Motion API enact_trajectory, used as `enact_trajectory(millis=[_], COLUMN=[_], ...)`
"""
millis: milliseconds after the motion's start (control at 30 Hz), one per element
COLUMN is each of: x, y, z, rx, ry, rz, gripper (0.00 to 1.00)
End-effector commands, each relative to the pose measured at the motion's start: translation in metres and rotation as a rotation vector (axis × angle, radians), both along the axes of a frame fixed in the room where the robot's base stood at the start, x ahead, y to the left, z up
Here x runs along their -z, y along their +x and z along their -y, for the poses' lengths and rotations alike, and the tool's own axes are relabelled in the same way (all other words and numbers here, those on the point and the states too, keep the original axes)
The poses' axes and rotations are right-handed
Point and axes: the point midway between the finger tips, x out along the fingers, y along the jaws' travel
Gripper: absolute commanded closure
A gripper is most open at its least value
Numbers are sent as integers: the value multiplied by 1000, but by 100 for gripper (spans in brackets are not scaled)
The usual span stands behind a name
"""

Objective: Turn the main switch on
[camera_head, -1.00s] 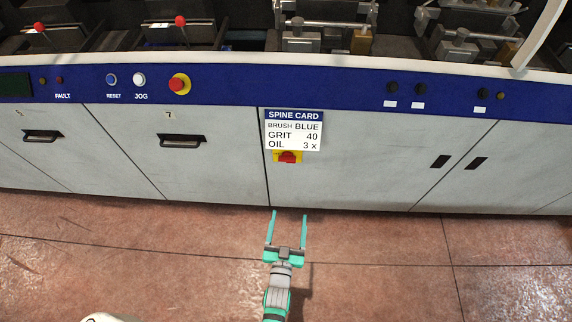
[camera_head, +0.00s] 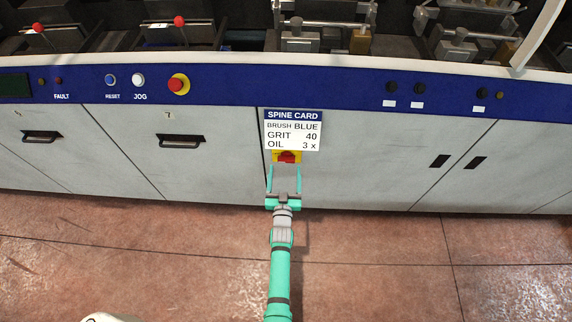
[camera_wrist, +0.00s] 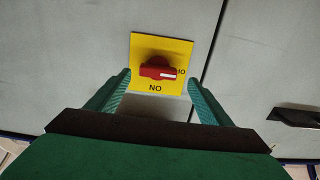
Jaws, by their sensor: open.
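The main switch is a red rotary knob on a yellow plate (camera_head: 294,157), fixed to the grey cabinet front just under the spine card. In the wrist view the red knob (camera_wrist: 155,68) lies crosswise, its white mark at the right end beside a partly covered label. The letters "NO" stand on the yellow plate (camera_wrist: 148,42) below the knob in that view. My gripper (camera_head: 285,168) is open and empty, just below the switch in the head view. In the wrist view its fingertips (camera_wrist: 160,77) flank the knob with gaps; I cannot tell whether they touch the plate.
The white spine card (camera_head: 293,131) overlaps the switch's top edge in the head view. A red emergency button (camera_head: 178,84) sits on the blue strip, upper left. A drawer handle (camera_head: 181,140) is left of the switch. The floor in front is clear.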

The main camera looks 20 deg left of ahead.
Motion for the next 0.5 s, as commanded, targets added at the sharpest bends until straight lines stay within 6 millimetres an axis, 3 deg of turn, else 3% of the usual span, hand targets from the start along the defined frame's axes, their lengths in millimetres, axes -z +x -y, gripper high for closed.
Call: enact_trajectory(millis=[200, 500], x=[0, 0], y=[28, 40], z=[-5, -8], rx=[3, 5], ry=[0, 0], rz=[1, 0], gripper=[27, 27])
